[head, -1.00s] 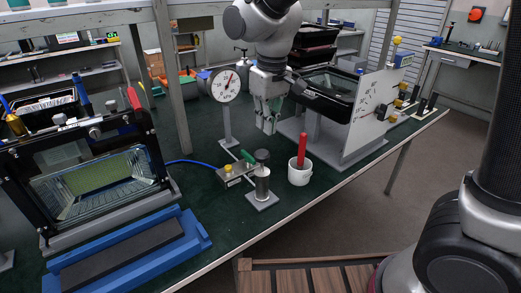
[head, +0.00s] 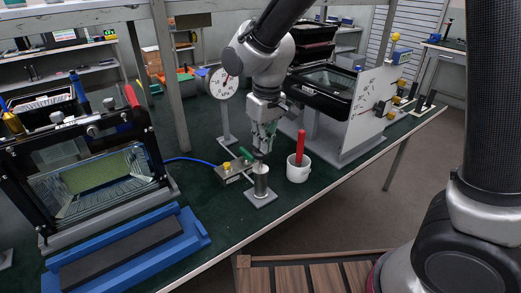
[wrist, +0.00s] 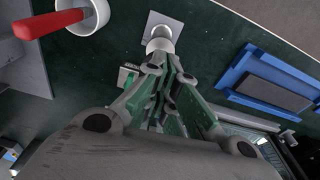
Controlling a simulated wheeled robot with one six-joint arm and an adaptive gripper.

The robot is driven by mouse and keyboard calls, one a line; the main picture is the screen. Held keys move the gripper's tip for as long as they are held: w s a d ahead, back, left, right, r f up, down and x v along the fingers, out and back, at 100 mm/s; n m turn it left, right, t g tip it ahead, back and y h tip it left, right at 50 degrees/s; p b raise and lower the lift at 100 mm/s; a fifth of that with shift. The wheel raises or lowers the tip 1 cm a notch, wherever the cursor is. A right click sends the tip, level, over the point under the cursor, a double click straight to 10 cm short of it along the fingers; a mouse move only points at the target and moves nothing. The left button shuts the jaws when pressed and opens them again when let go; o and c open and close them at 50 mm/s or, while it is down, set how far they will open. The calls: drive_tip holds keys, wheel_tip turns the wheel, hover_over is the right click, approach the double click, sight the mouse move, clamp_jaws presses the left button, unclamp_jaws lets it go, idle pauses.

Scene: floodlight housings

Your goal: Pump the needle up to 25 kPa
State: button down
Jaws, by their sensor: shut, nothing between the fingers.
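The round white gauge (head: 223,83) stands on a grey post at the back. Its needle points upward, a little right of the top; the arm covers the dial's right edge, and the figures are too small to read. The hand pump, a metal cylinder (head: 261,182) on a square plate (head: 261,200), stands near the table's front edge. My gripper (head: 261,152) is shut and empty, pointing down right over the pump's top. In the wrist view the fingers (wrist: 167,62) reach toward the cylinder (wrist: 160,42). The pump's knob is hidden; I cannot tell if the fingertips touch it.
A grey valve block (head: 233,176) with a green lever and yellow knob sits left of the pump, joined to a blue hose (head: 195,160). A white cup (head: 298,172) with a red-handled tool stands close right. A framed floodlight housing (head: 85,170) and blue tray (head: 125,250) are left.

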drive_tip(key=shift+f, duration=2.1)
drive_tip(key=shift+s+d, duration=0.1)
drive_tip(key=shift+s+d+r, duration=0.25)
drive_tip(key=shift+s+d, duration=0.2)
drive_tip(key=shift+s, duration=0.15)
drive_tip(key=shift+s+d+r, duration=0.25)
drive_tip(key=shift+s+d, duration=0.15)
drive_tip(key=shift+s, duration=0.15)
drive_tip(key=shift+r, duration=0.1)
wheel_tip(320, 180, up, 12)
hover_over(262, 154)
drive_tip(key=s+d, duration=0.2)
drive_tip(key=d, duration=0.1)
drive_tip(key=shift+a, duration=0.1)
